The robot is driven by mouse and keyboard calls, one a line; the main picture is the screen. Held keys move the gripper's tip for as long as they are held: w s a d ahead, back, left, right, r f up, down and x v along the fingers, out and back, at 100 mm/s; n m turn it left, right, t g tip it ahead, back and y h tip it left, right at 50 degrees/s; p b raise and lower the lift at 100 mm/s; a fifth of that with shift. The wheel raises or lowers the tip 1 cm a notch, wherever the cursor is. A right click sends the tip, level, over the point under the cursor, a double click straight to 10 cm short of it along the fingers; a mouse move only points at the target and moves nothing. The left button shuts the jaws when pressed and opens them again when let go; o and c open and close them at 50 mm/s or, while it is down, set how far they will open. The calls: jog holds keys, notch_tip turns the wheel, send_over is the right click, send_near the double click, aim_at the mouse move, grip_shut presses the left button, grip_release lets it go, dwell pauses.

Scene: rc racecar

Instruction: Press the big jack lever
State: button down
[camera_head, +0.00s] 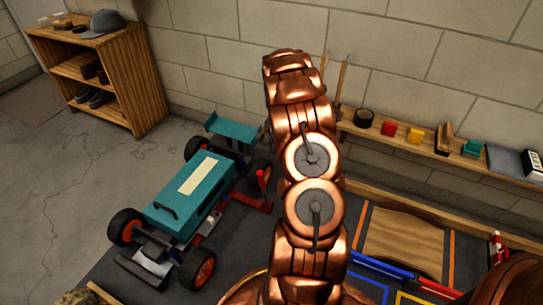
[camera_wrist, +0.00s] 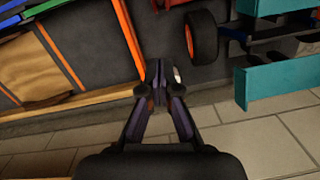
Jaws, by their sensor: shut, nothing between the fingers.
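A teal racecar (camera_head: 187,195) with orange-rimmed wheels stands at the left of the dark mat in the head view. A red jack (camera_head: 250,203) sits low at the car's right side, with a red upright piece (camera_head: 263,179) that looks like its lever. My copper arm stands just right of it and hides what lies behind. My gripper (camera_wrist: 159,80) shows only in the wrist view, its fingers shut and empty. Beyond the fingertips are the dark mat and a wheel (camera_wrist: 203,38); teal car parts (camera_wrist: 280,82) are at the right. I cannot make out the jack lever there.
A wooden shelf unit (camera_head: 142,75) with a cap stands at the back left. A wall ledge (camera_head: 400,139) holds small coloured blocks and a tape roll. A wooden ramp (camera_head: 405,238) and a blue bar (camera_head: 382,264) lie right of my arm. The grey floor at left is clear.

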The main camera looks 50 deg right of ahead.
jog(key=a+f+b, duration=0.4)
jog(key=f, duration=0.5)
jog(key=shift+a+f, duration=0.15)
jog(key=shift+a, duration=0.2)
jog(key=shift+s+a, duration=0.15)
